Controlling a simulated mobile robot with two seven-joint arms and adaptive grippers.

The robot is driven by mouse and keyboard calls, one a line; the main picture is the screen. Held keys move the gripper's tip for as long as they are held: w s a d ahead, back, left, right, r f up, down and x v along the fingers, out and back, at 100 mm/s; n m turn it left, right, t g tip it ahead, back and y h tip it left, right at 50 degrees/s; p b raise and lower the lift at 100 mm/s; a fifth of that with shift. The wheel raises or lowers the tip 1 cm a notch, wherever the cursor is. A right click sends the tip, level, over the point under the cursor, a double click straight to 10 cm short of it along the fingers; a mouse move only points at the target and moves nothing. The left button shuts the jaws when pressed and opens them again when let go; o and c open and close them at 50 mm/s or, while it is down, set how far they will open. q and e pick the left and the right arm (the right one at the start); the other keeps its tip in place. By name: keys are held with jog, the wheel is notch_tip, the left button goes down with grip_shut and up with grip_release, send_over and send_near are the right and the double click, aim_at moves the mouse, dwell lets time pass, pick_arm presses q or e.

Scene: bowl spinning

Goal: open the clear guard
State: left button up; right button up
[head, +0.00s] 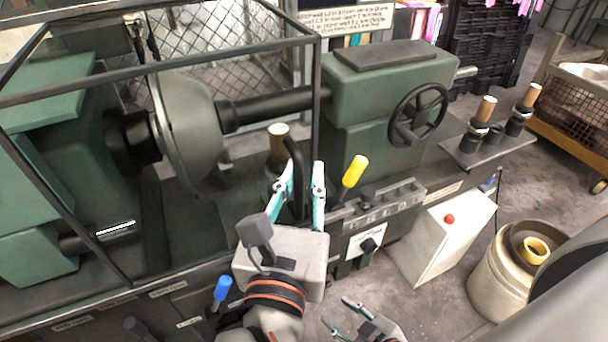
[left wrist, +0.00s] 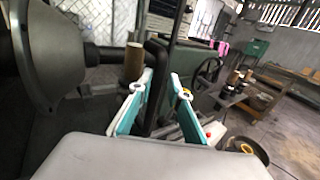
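The clear guard (head: 318,95) is a see-through box with a dark frame, standing over the grey metal bowl (head: 190,125) on the lathe. Its frame edge also shows in the left wrist view (left wrist: 177,22). A black curved handle (head: 297,165) is at the guard's lower right corner. My left gripper (head: 302,182) is open, with one finger on each side of the handle. In the left wrist view the handle (left wrist: 156,80) stands between the fingers, with gaps visible. My right gripper (head: 346,316) is low at the bottom of the head view, open and empty.
A yellow-knobbed lever (head: 354,171) and a control panel (head: 378,205) are close right of my left gripper. A blue-knobbed lever (head: 222,288) is at lower left. A white box with a red button (head: 449,219) and a beige drum (head: 490,285) stand at right.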

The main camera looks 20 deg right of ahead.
pick_arm(q)
jog(key=shift+s, duration=0.1)
pick_arm(e)
jog(key=shift+r, duration=0.1)
pick_arm(q)
jog(key=shift+p+v, duration=0.45)
jog(key=shift+v, duration=1.1)
jog(key=shift+p+v, duration=0.55)
jog(key=shift+v, duration=2.35)
pick_arm(e)
jog(key=shift+w+r+t, duration=0.15)
jog(key=shift+w+r, duration=0.2)
jog(key=shift+r, duration=0.4)
jog(key=shift+w+r+t, duration=0.15)
jog(key=shift+w+r, duration=0.15)
jog(key=shift+r, duration=0.45)
jog(key=shift+r, duration=0.1)
